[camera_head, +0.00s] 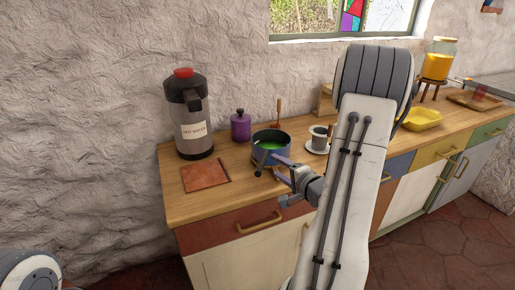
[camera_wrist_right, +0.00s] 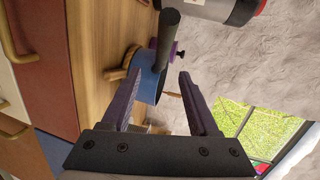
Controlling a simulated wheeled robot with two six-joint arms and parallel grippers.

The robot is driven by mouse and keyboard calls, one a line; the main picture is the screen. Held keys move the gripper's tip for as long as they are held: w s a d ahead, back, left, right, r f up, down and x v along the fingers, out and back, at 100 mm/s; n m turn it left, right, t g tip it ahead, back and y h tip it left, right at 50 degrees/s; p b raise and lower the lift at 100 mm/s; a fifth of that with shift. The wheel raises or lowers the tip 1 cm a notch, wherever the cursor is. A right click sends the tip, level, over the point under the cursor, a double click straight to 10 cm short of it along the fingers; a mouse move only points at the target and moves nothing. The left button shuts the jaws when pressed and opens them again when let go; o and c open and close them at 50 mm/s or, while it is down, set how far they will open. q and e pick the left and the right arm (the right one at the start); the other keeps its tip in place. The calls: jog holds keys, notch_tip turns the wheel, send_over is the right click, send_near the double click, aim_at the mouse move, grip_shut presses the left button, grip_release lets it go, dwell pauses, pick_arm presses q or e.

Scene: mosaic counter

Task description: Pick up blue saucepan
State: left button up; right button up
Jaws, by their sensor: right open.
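The blue saucepan (camera_head: 284,153) stands on the wooden counter, with green contents and a dark handle toward the front left. My right gripper (camera_head: 274,166) is open at the near side of the pan, by its handle. In the right wrist view the open jaws (camera_wrist_right: 158,78) have the blue pan wall (camera_wrist_right: 149,90) between and beyond the fingertips. The dark handle (camera_wrist_right: 167,42) stretches past them. Nothing is gripped. The wrist view shows a wooden support under the pan. My left gripper is out of view.
A hot water dispenser (camera_head: 187,115) and a brown board (camera_head: 205,175) are to the left. A purple jar (camera_head: 240,125) stands behind left, and a white cup (camera_head: 319,138) close on the right. A yellow dish (camera_head: 422,119) is farther right. A stone wall backs the counter (camera_head: 185,213).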

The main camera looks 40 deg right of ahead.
send_near(260, 156)
notch_tip(260, 156, up, 3)
jog(key=w+a, duration=0.1)
jog(key=a, duration=0.2)
jog(key=p+x, duration=0.1)
jog(key=x, duration=0.4)
jog(key=shift+d+f, duration=0.1)
jog(key=shift+f, duration=0.1)
grip_shut()
dwell(0.8)
jog(key=shift+d+r, duration=0.1)
jog(key=shift+r, duration=0.05)
